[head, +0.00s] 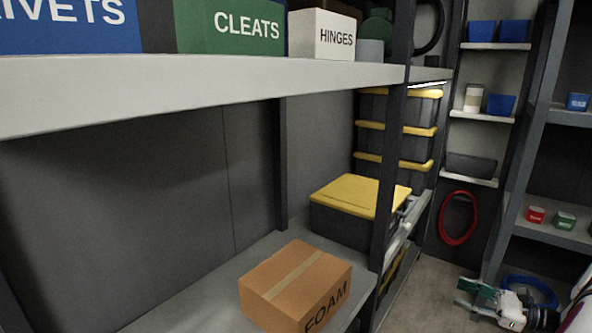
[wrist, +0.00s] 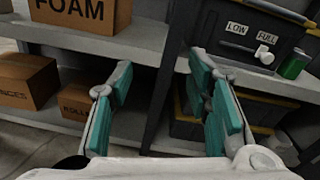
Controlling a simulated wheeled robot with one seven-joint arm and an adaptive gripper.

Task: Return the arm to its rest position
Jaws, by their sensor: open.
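My gripper (wrist: 166,105) is open and empty in the wrist view, its two teal-padded fingers spread apart in front of a shelf post. In the head view my gripper (head: 480,300) shows at the lower right, low above the floor, with part of my arm beside it at the picture's edge. Nothing is between the fingers, and they appear apart from the shelves.
A cardboard FOAM box (head: 296,285) sits on the middle shelf, left of a black bin with a yellow lid (head: 358,196). A green can (wrist: 294,64) stands beside a dark LOW/FULL box (wrist: 245,38). Some floor (head: 425,290) is clear left of my gripper.

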